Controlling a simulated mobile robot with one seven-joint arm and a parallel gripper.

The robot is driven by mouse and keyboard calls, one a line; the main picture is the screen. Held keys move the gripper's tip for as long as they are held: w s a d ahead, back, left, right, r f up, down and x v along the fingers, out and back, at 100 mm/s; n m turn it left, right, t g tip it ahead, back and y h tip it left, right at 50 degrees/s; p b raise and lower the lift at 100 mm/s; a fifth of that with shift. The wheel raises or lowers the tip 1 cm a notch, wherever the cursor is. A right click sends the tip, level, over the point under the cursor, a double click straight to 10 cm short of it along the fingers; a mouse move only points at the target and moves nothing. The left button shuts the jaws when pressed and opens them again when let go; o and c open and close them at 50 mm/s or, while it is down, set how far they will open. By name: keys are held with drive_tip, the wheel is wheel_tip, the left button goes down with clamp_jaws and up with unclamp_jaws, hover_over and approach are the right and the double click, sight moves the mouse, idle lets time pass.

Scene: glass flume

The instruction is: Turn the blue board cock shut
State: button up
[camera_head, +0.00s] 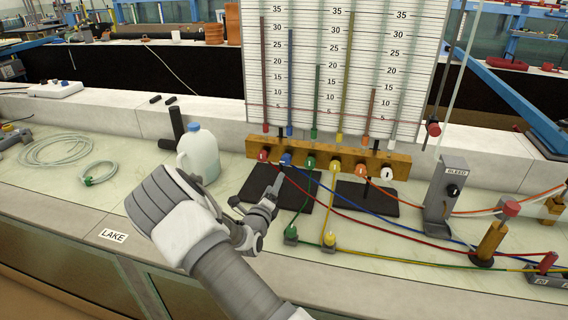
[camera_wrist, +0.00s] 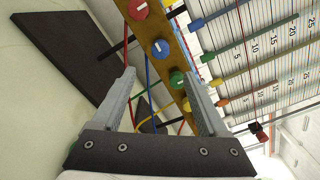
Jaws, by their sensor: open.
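The blue board cock (camera_head: 286,159) sits on the brass manifold (camera_head: 348,161) under the manometer board, second from the left between the red cock (camera_head: 263,156) and the green cock (camera_head: 309,163). In the wrist view the blue cock (camera_wrist: 160,48) is a round knob with a white mark, ahead of the jaws. My gripper (camera_head: 276,181) is just in front of the manifold, close to the blue cock. In the wrist view my gripper (camera_wrist: 163,88) is open, with nothing between its fingers. The gap between fingers and knob is hard to judge.
Green (camera_wrist: 177,79), yellow, orange and white cocks continue along the manifold. A white jug (camera_head: 199,155) stands left of my gripper. Black mats (camera_head: 366,197) lie below the manifold. Coloured tubes cross the bench to the right, towards the BLEED bracket (camera_head: 441,195).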

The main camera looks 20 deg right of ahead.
sight(285, 162)
drive_tip(key=x, duration=1.3)
drive_tip(key=shift+w+d, duration=0.1)
clamp_jaws()
